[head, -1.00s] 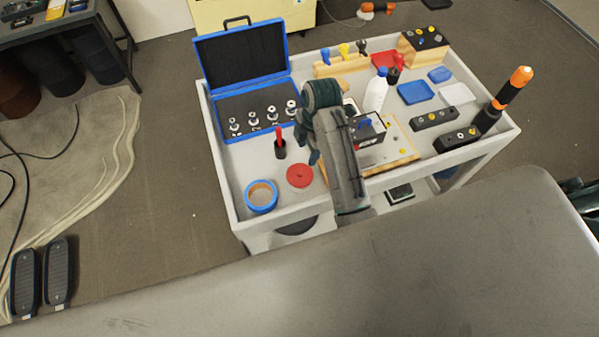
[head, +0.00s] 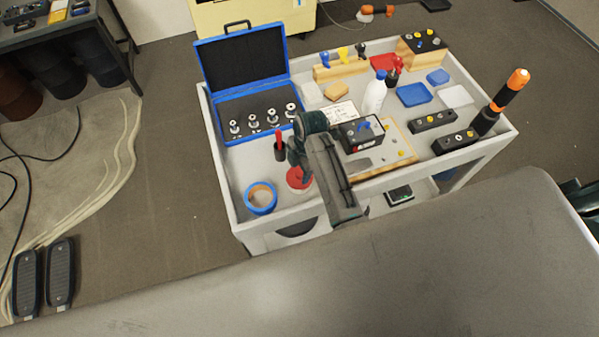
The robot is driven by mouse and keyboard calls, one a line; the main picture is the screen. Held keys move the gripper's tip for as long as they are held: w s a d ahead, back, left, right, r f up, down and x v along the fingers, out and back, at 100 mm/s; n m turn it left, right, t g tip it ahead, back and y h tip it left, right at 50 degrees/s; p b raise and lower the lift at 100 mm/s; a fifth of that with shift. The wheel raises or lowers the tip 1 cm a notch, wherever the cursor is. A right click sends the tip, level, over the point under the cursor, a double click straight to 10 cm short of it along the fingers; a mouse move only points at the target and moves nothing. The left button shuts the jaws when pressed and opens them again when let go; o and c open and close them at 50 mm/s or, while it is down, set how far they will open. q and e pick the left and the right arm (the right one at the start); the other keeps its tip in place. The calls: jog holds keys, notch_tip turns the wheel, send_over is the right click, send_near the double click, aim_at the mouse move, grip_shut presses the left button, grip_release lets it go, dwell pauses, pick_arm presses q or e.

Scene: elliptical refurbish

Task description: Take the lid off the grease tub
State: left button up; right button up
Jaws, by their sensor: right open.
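A round tub with a red lid (head: 296,179) stands on the near left part of the white cart's top, and I take it to be the grease tub. The lid is on it. My right gripper (head: 298,164) points down just above the lid, with its arm reaching in from the front. It is open, and I see nothing in it. The gripper and wrist cover the far and right parts of the lid. I cannot tell whether the fingers touch it. My left gripper is not in view.
A blue tape roll (head: 260,197) lies left of the tub. A dark holder with a red-handled tool (head: 279,146) stands just behind it. An open blue case (head: 243,85) is farther back. A black box (head: 361,133) and a white bottle (head: 375,96) are to the right. The cart has a raised rim (head: 222,185).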

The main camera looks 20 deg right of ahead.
jog(key=shift+f, duration=0.45)
jog(key=shift+c, duration=0.5)
grip_shut()
jog(key=shift+r, duration=0.1)
